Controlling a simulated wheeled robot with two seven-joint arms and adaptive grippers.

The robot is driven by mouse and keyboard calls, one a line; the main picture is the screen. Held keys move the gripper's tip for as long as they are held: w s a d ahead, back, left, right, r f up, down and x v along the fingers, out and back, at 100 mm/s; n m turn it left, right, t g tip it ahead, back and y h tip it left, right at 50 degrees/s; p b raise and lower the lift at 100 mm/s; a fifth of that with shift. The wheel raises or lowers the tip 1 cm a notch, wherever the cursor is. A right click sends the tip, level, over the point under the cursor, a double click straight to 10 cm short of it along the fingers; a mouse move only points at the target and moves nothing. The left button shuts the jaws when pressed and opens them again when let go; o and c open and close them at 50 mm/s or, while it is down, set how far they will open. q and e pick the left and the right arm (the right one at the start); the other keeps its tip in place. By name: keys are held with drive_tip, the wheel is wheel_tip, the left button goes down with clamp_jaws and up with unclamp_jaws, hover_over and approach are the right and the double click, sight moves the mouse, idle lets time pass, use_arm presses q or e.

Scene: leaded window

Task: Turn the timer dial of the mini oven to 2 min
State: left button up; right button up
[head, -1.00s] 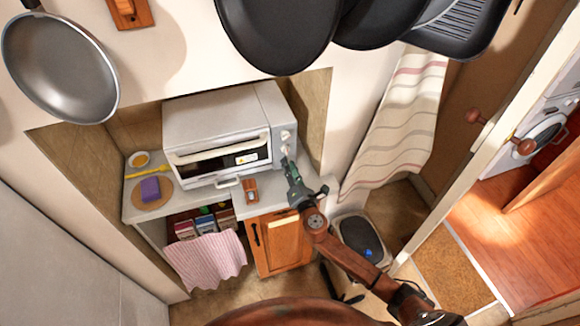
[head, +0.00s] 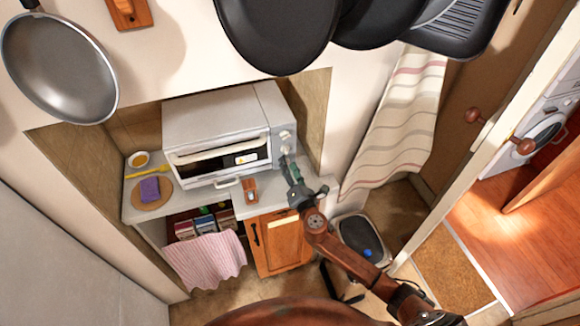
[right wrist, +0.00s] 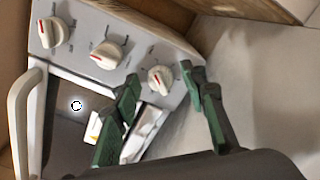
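The mini oven (head: 215,125) stands on the counter, its control panel at its right end. In the right wrist view the panel shows three white dials with red marks: one at the far end (right wrist: 55,32), a middle one (right wrist: 109,55) and one at the near end (right wrist: 161,79). I cannot read which is the timer or its setting. My right gripper (head: 290,160) is at the panel's lower part. In the wrist view its green fingers (right wrist: 160,80) are apart, one on each side of the near-end dial, with gaps visible. My left gripper is not in view.
The oven door handle (right wrist: 18,120) sticks out beside the panel. A round board with a purple sponge (head: 150,190) lies left of the oven. Pans (head: 275,30) hang above. A striped curtain (head: 395,125) hangs to the right.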

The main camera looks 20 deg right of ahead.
drive_tip(key=shift+s, duration=0.1)
drive_tip(key=s, duration=1.1)
drive_tip(key=shift+s+d, duration=0.15)
drive_tip(key=shift+s, duration=0.25)
